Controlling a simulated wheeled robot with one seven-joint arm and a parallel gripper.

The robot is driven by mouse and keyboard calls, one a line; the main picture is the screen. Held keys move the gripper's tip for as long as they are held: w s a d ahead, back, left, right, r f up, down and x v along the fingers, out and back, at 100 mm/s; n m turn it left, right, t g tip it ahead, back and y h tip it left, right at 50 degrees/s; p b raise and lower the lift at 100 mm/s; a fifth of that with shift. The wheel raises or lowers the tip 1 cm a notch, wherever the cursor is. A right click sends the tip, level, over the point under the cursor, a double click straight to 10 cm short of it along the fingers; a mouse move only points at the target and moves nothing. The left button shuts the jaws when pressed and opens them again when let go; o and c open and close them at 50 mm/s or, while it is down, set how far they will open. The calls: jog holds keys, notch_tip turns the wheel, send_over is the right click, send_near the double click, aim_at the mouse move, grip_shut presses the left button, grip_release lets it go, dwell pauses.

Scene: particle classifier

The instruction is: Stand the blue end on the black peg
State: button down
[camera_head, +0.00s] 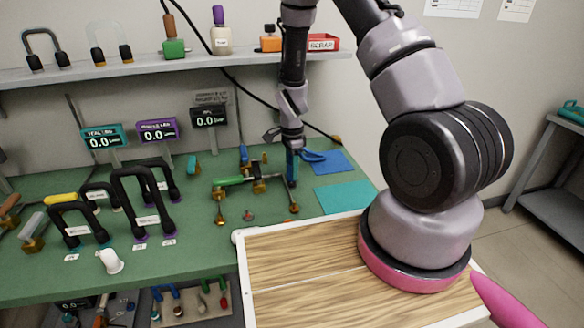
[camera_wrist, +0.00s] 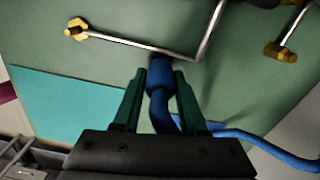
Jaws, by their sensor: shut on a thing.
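My gripper (camera_wrist: 160,88) is shut on the blue end (camera_wrist: 159,75), a short blue cylinder with a blue cable trailing from it to the right. The cylinder sits between the two dark green fingers, its tip pointing away from the wrist, close to a bent metal rod (camera_wrist: 205,45). In the head view my gripper (camera_head: 291,168) points down over the green bench, and the blue cable (camera_head: 313,156) loops out to its right. A small dark upright piece (camera_head: 258,184) stands to its left; I cannot tell whether this is the black peg.
Metal rods with brass ends (camera_head: 294,208) stand close by. A blue mat (camera_head: 335,163) and a teal mat (camera_head: 345,197) lie to the right. Black handles (camera_head: 147,218) stand at the left. A shelf (camera_head: 130,70) runs behind.

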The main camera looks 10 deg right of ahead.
jog(key=shift+f, duration=0.75)
jog(key=shift+c, duration=1.9)
grip_release()
notch_tip(320, 180, up, 11)
jog(key=shift+f, duration=0.1)
